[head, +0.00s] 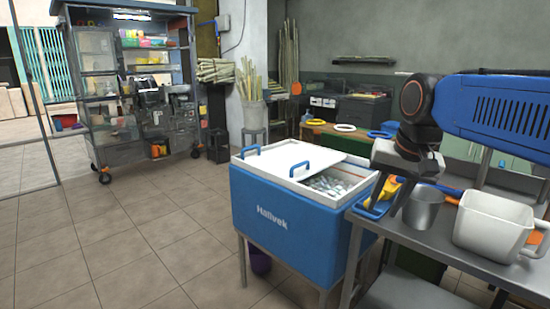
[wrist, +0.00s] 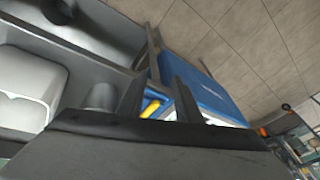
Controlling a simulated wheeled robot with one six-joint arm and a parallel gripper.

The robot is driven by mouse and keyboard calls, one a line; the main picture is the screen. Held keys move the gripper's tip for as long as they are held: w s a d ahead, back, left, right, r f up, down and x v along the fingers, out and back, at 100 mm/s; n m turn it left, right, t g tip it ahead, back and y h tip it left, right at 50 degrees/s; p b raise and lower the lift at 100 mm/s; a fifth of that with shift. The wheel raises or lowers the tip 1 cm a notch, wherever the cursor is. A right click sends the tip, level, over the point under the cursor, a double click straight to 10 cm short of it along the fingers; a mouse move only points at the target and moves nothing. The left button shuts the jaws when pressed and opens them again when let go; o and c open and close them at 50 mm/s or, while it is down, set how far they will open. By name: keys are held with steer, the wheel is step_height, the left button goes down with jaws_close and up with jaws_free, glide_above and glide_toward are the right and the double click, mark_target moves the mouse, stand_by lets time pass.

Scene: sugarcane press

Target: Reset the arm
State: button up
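My gripper (head: 386,204) hangs from the blue arm at the right of the head view, above the left end of the metal counter. In the wrist view its two dark fingers (wrist: 160,92) stand apart with nothing gripped between them. A yellow item (wrist: 151,107) shows below in the gap between the fingers. A metal cup (head: 422,208) stands on the counter just right of the fingers, and it also shows in the wrist view (wrist: 101,96). A white square pitcher (head: 492,226) stands further right.
A blue cooler (head: 285,215) with ice and a partly open white lid (head: 287,158) stands left of the metal counter (head: 410,262). A wheeled shelf cart (head: 102,120) is at the back left. A green-sided table with rings (head: 345,128) stands behind. The tiled floor at the left is clear.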

steer(key=s+d+f+n, duration=0.2)
steer(key=s+f, duration=0.6)
steer(key=s+d+f+n+t, duration=0.1)
steer(key=s+d+f, duration=0.1)
steer(key=s+f, duration=0.6)
steer(key=shift+s+d+f+n+h, duration=0.2)
steer(key=shift+f+n+h, duration=0.2)
steer(key=shift+f, duration=0.2)
